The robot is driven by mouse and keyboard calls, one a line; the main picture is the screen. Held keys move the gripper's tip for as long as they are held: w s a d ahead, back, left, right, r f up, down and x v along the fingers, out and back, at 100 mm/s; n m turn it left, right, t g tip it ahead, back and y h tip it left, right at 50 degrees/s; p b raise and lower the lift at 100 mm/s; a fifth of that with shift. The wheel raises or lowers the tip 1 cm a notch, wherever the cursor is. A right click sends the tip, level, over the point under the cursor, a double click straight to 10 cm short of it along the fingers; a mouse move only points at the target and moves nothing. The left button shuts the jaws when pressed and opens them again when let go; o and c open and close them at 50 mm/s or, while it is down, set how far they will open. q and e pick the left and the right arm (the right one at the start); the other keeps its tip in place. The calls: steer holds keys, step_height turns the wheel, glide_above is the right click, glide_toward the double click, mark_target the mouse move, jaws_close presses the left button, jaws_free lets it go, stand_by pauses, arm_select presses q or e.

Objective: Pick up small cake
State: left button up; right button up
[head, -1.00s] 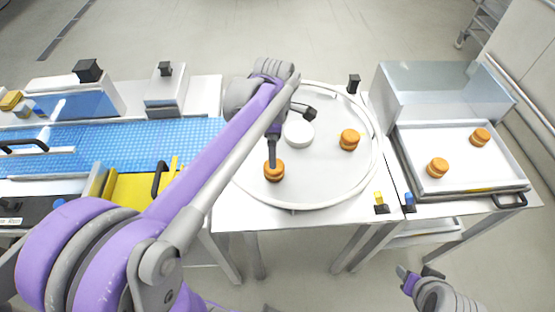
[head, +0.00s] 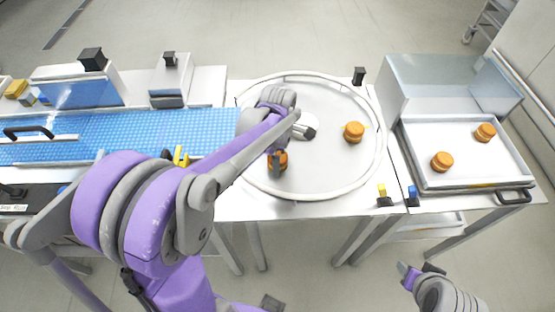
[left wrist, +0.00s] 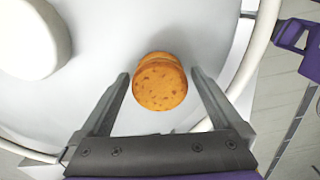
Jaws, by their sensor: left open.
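A small orange-brown round cake (left wrist: 160,82) lies between the open fingers of my left gripper (left wrist: 160,80) in the left wrist view, with a gap on both sides. In the head view my left gripper (head: 277,165) is over the front left of the round turntable (head: 330,178) and partly hides this cake (head: 284,160). Another small cake (head: 353,132) stands on the turntable to the right. Two more, one nearer (head: 441,161) and one farther (head: 485,132), stand on a tray at the right. My right gripper (head: 420,272) is low at the front right, away from the cakes; its jaw opening is unclear.
A white hub (left wrist: 30,40) stands at the turntable's centre, and a raised rail rings its edge. A blue conveyor (head: 120,135) is at the left. The tray (head: 470,183) has a raised rim, with a metal hood (head: 440,90) behind it.

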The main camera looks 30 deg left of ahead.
arm_select(q)
steer(key=c, duration=0.8)
steer(key=shift+o, duration=0.2)
steer(key=shift+r, duration=0.1)
